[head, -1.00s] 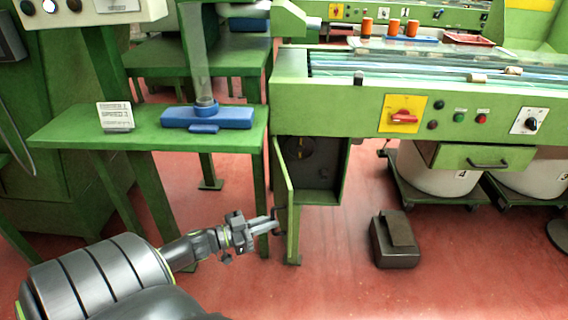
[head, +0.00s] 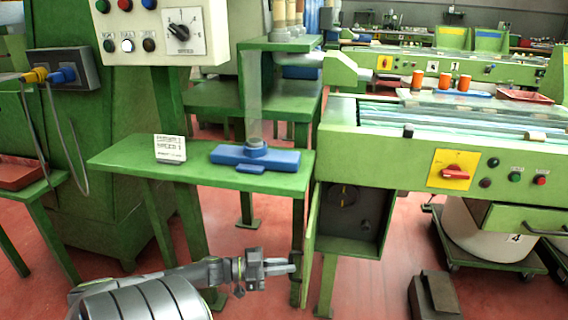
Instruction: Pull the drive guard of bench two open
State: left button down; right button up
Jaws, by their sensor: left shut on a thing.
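The drive guard (head: 310,240) is a narrow green door, seen nearly edge-on, hinged at the left side of a cabinet under the green bench. It stands swung out, and the dark cabinet interior (head: 362,222) shows behind it, with a round part inside. My left gripper (head: 292,267) is at the outer face of the door, low down, and is shut on what looks like its handle. The handle is small and mostly hidden by the fingers. My right gripper is not in view.
A green side table (head: 120,158) with a blue fixture (head: 225,155) and a white sign card (head: 170,148) stands above my left arm. A dark box (head: 433,296) lies on the red floor to the right. A white drum (head: 470,236) on a dolly stands further right.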

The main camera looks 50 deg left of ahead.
pick_arm(q)
jog(key=c, duration=1.8)
grip_release()
jog(key=shift+w+a+r, duration=0.2)
jog(key=shift+w+a, duration=0.1)
jog(key=shift+w, duration=0.15)
jog(key=shift+c, duration=0.2)
jog(key=o, duration=0.3)
jog(key=shift+w+f, duration=0.2)
jog(key=shift+w, duration=0.05)
jog(key=shift+o, duration=0.2)
jog(key=shift+s+d, duration=0.1)
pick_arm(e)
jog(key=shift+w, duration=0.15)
pick_arm(q)
jog(key=shift+s, duration=0.1)
